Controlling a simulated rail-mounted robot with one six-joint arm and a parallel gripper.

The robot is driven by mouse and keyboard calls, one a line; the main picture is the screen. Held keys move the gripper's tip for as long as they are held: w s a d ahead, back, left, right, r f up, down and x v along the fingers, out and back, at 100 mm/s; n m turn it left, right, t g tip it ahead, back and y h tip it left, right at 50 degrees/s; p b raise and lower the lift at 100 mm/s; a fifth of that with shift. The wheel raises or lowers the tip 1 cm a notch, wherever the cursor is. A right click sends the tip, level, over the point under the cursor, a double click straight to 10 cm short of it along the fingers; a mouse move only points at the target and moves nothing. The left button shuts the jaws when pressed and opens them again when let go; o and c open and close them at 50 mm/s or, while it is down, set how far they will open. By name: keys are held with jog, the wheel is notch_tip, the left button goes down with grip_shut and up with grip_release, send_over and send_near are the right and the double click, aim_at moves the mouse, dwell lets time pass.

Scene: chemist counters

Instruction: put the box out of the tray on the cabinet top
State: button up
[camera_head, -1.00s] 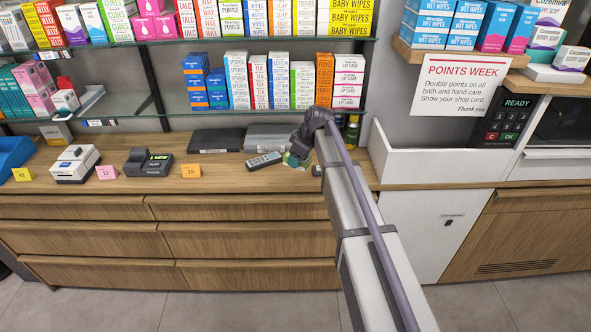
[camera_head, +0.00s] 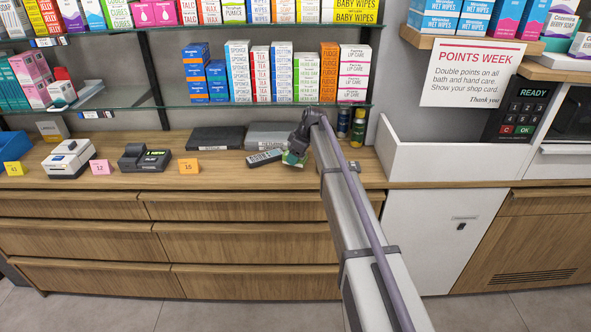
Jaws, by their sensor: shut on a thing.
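My gripper (camera_head: 296,148) is at the back of the wooden counter top (camera_head: 225,177), with my arm reaching in from the lower right. It is shut on a small green and white box (camera_head: 292,160), mostly covered by the dark fingers. The box is low over or on the counter; I cannot tell whether it touches. A dark handset-like thing with keys (camera_head: 265,157) lies just left of it. I cannot say for sure which thing is the tray; a blue open container (camera_head: 12,146) stands at the far left edge.
Flat dark (camera_head: 216,138) and grey (camera_head: 268,136) cases lie behind the gripper. Two small bottles (camera_head: 357,128) stand right of it. A white-walled bay (camera_head: 440,163) is further right. A glass shelf (camera_head: 200,108) with boxes hangs above. The counter front between the price cards and my arm is clear.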

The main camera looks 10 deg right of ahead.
notch_tip(320, 180, down, 4)
jog(key=b, duration=0.2)
jog(key=shift+r+b, duration=0.15)
jog(key=shift+b, duration=0.15)
jog(key=shift+r+p, duration=0.3)
jog(key=shift+f, duration=0.25)
jog(key=o, duration=1)
jog(key=shift+r, duration=0.1)
jog(key=p+v, duration=1.1)
jog(key=v, duration=0.2)
jog(key=s+a+f+m+g+h, duration=0.1)
jog(key=s+m, duration=0.4)
jog(key=s, duration=1.5)
jog(key=s+a+f+m+g+h, duration=0.1)
jog(key=s+a+m+h, duration=0.2)
jog(key=s, duration=1.8)
jog(key=m, duration=0.3)
jog(key=shift+a+m, duration=0.2)
jog(key=shift+m, duration=0.1)
